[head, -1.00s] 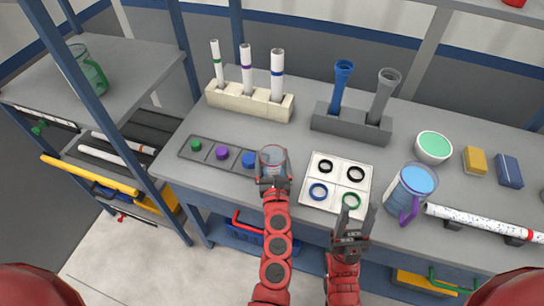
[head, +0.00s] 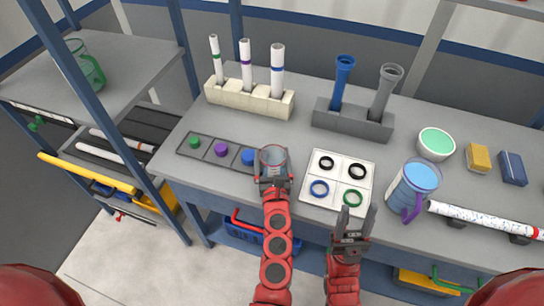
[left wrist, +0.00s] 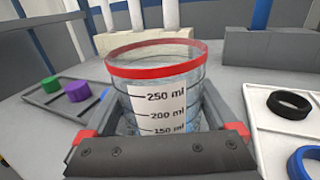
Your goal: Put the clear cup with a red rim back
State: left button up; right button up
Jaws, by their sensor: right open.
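The clear cup with a red rim (left wrist: 155,62) stands upright between the fingers of my left gripper (left wrist: 160,115) in the left wrist view, its volume marks facing me. In the head view the cup (head: 272,157) is at the right end of the grey tray (head: 208,155), partly hidden by my left gripper (head: 273,172). The left fingers lie along both sides of the cup; whether they press on it is unclear. My right gripper (head: 355,222) is open and empty, in front of the white ring board.
The white board (head: 337,182) with black, blue and green rings lies right of the cup. A blue-filled jug (head: 413,187) stands farther right. A cream holder (head: 248,99) with white pipes and a grey holder (head: 352,123) stand behind. A bare strip of table lies between.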

aim_at(274, 173)
pick_arm(q)
jog(key=shift+o, duration=0.2)
jog(key=shift+r+p, duration=0.2)
jog(key=shift+p, duration=0.1)
jog(key=shift+s+d+r+p, duration=0.1)
jog(key=shift+r+p, duration=0.65)
jog(key=shift+p, duration=0.25)
jog(key=shift+s+d+f+b, duration=0.1)
jog(key=shift+s+f+b, duration=0.2)
jog(key=shift+s+b, duration=0.2)
jog(key=shift+s+f+b, duration=0.25)
jog(key=shift+s+b, duration=0.1)
jog(key=shift+s, duration=0.25)
jog(key=s, duration=0.2)
jog(key=s+b, duration=0.1)
jog(key=s, duration=0.5)
jog(key=shift+d+r+b, duration=0.15)
jog(key=shift+d+b, duration=0.15)
jog(key=shift+s+r, duration=0.1)
jog(key=shift+s, duration=0.7)
